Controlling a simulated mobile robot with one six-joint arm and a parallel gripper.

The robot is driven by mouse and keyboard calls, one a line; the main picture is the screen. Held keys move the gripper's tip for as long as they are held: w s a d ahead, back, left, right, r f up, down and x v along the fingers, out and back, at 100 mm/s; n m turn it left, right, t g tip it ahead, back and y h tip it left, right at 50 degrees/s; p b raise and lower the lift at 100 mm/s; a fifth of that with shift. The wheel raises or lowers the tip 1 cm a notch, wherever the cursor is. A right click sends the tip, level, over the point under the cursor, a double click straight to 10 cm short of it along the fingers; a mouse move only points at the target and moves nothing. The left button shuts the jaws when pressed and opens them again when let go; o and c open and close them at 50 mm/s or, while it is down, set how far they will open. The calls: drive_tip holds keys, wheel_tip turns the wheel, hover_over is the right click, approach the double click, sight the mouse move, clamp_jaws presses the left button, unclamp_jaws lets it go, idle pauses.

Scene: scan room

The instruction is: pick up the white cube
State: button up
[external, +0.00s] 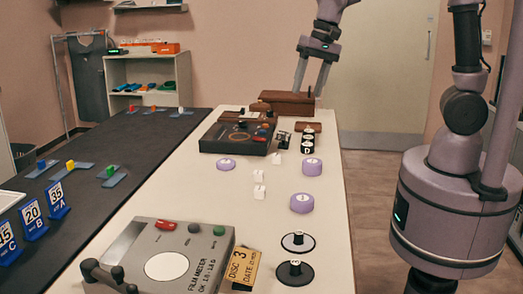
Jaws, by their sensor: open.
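A small white cube (180,109) sits on a small grey-blue plate at the far end of the black table (150,150). My gripper (308,94) hangs at the upper middle of the external view, fingers pointing down, open and empty. It shows above a brown wooden block (287,104) at the far end of the white table (200,192). It is well to the right of the white cube and apart from it.
Red (131,108), orange (153,108), blue (41,163), yellow (70,164) and green (110,170) blocks also sit on the black table. A dark device (237,137), a grey film meter (158,255), purple discs (302,203) and small white tags (259,190) occupy the white table.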

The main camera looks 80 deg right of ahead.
drive_tip(key=w+d+f+m+g+p, duration=0.2)
drive_tip(key=w+d+f+m+p, duration=0.2)
drive_tip(key=w+d, duration=0.45)
drive_tip(key=m+b, duration=0.2)
drive_tip(key=b, duration=0.2)
hover_over(277, 155)
drive_tip(key=shift+g, duration=0.4)
wheel_tip(277, 155, down, 16)
drive_tip(key=shift+w+d+f, duration=0.15)
wheel_tip(277, 155, down, 6)
drive_tip(key=b, duration=0.3)
drive_tip(key=shift+r, duration=0.25)
clamp_jaws()
